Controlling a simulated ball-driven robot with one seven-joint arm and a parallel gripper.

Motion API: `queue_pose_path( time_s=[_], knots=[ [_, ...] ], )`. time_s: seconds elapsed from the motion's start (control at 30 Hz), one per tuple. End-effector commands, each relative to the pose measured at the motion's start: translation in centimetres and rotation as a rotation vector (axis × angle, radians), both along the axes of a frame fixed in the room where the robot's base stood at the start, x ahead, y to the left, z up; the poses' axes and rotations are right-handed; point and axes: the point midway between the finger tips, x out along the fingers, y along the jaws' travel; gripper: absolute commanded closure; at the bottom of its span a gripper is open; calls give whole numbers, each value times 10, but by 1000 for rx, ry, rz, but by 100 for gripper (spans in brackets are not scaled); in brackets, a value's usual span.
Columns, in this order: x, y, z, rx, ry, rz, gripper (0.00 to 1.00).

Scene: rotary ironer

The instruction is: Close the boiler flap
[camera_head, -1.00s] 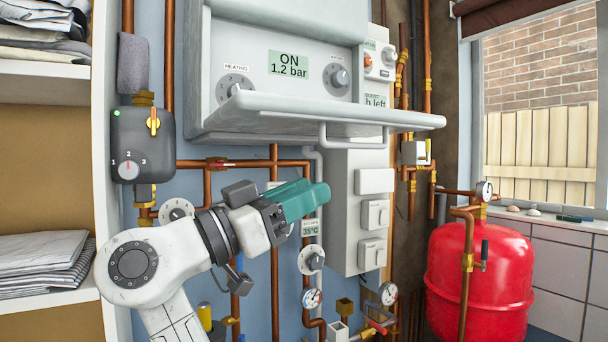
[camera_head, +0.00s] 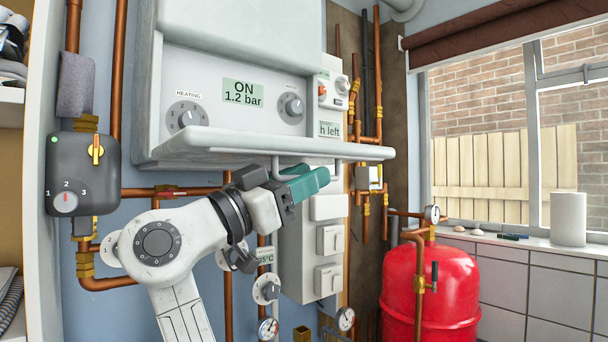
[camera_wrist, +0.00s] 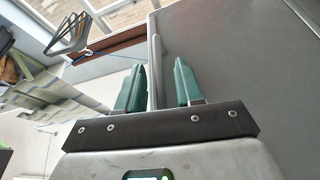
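The boiler flap (camera_head: 300,145) is a pale grey panel hanging open, about level, below the boiler's control face. Its handle, a thin bar, hangs from the underside near the front; only parts of it show behind my gripper. My gripper (camera_head: 303,180) is just under the flap, its teal fingers at the handle. In the wrist view, my gripper (camera_wrist: 158,75) has its fingers apart, with the handle (camera_wrist: 155,60) running between them. I cannot tell whether either finger touches it. The flap's underside (camera_wrist: 235,70) fills the right of that view.
The boiler's control face (camera_head: 235,90) shows dials and "ON 1.2 bar". A grey thermostat box (camera_head: 83,170) and copper pipes line the wall at left. A switch box (camera_head: 325,240) is below the flap. A red tank (camera_head: 430,290) stands at right, near the window sill.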

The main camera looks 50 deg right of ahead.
Motion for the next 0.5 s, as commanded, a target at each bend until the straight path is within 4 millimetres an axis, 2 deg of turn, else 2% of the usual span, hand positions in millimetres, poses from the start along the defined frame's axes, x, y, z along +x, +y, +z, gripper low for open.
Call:
queue_pose_path(
  time_s=[0.3,0.5],
  knots=[
    [-1,-2,1,0,0,1,64],
    [-1,-2,1,0,0,1,83]
  ],
)
